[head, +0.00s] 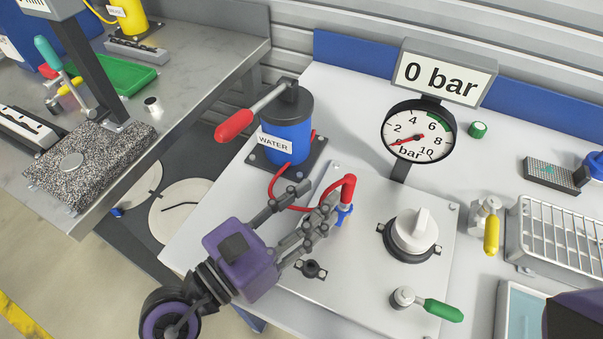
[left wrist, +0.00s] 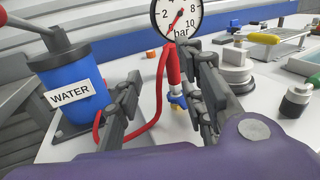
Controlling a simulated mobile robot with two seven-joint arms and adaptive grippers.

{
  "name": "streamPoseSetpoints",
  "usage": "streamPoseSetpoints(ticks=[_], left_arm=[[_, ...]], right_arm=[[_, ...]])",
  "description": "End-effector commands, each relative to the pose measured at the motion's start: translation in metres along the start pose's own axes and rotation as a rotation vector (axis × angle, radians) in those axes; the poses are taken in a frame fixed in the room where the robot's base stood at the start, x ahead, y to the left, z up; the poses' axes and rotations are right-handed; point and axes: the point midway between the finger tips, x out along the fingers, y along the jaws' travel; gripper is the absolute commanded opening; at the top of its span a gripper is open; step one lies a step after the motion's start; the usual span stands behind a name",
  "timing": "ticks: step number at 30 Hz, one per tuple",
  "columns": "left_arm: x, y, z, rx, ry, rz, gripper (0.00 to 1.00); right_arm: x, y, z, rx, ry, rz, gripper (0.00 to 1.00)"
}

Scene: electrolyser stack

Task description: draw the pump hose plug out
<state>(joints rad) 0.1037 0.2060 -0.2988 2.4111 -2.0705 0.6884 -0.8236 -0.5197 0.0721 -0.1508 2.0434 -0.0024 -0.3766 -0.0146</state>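The pump hose plug (head: 348,188) is a red, upright piece at the end of the red hose, with a blue collar (head: 344,214) below it on the grey panel. In the left wrist view the plug (left wrist: 173,70) shows between my finger tips, closer to the right finger, with a bit of brass colour under the collar. My left gripper (head: 316,197) is open, its fingers well apart beside the plug. I cannot tell whether a finger touches it. The lower end of the plug is partly hidden by a finger in the head view.
The blue WATER pump (head: 287,138) with a red-handled lever stands left of the plug. The pressure gauge (head: 418,134) and its 0 bar display stand behind. A white knob (head: 414,230), a green-handled valve (head: 440,309) and a dark port (head: 311,269) are on the panel.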

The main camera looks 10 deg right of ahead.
Motion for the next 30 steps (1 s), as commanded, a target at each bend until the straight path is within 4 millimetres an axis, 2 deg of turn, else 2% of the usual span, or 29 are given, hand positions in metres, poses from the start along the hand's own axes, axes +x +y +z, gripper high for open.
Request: streamPoseSetpoints(ticks=[1, 5, 10, 15, 20, 30], left_arm=[[0.001, -0.003, -0.005, 0.029, 0.018, -0.011, 0.37], [0.01, -0.003, -0.005, 0.044, 0.017, -0.013, 0.37], [0.036, -0.003, -0.004, 0.042, 0.014, -0.012, 0.37], [0.06, -0.003, -0.004, 0.04, 0.014, -0.011, 0.37], [0.074, -0.003, -0.006, 0.039, 0.016, -0.011, 0.37], [0.078, -0.003, -0.006, 0.039, 0.017, -0.011, 0.37]], right_arm=[[-0.001, 0.001, 0.003, 0.0, -0.006, 0.002, 0.4], [-0.007, 0.003, 0.018, 0.002, -0.035, 0.006, 0.4], [-0.016, 0.005, 0.036, 0.004, -0.073, 0.011, 0.4], [-0.013, 0.004, 0.019, 0.004, -0.043, 0.009, 0.4], [-0.01, 0.003, 0.002, 0.003, -0.011, 0.005, 0.4], [-0.011, 0.003, 0.007, 0.004, -0.022, 0.005, 0.4]])
